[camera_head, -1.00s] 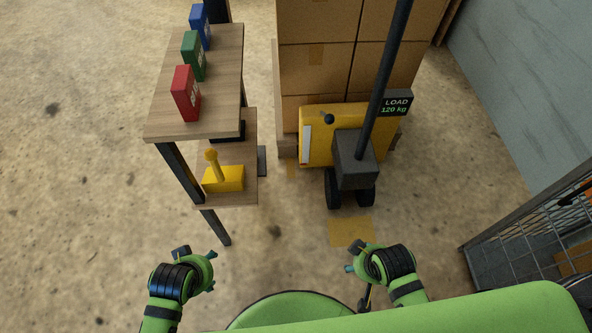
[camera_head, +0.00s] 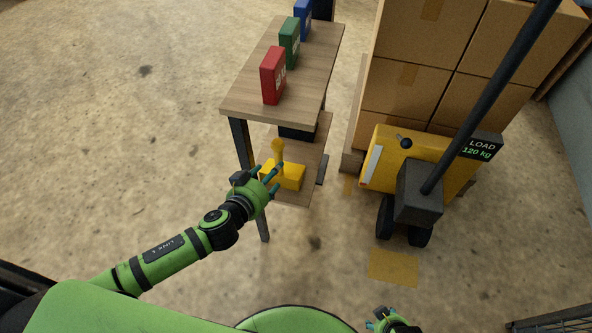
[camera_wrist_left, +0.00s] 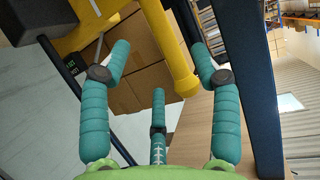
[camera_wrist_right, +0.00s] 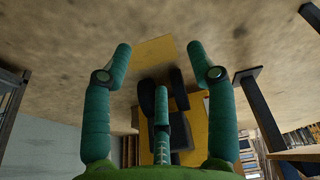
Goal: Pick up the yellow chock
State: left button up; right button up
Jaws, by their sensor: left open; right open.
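The yellow chock (camera_head: 291,178), a block with an upright knobbed handle (camera_head: 278,152), sits on the lower shelf of the wooden stand. My left gripper (camera_head: 271,176) is open at the chock's near left side, its fingers overlapping part of the block in the head view. In the left wrist view, the yellow handle (camera_wrist_left: 178,60) shows between the spread fingertips (camera_wrist_left: 160,58), with no finger closed on it. Whether a finger touches the chock I cannot tell. My right gripper (camera_head: 383,316) is open and empty at the bottom edge of the head view, away from the chock.
The stand's upper shelf (camera_head: 245,97) overhangs the chock and carries red, green and blue boxes. A stand leg (camera_head: 243,150) rises beside my left gripper. A yellow pallet jack (camera_head: 410,160) with stacked cartons (camera_head: 410,60) stands to the right. Floor in front is clear.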

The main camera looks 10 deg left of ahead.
aim_at(282, 174)
pick_arm(q)
jog(key=b+x, duration=0.1)
jog(key=x, duration=0.6)
jog(key=shift+w, duration=0.25)
grip_shut()
jog(key=shift+r, duration=0.15)
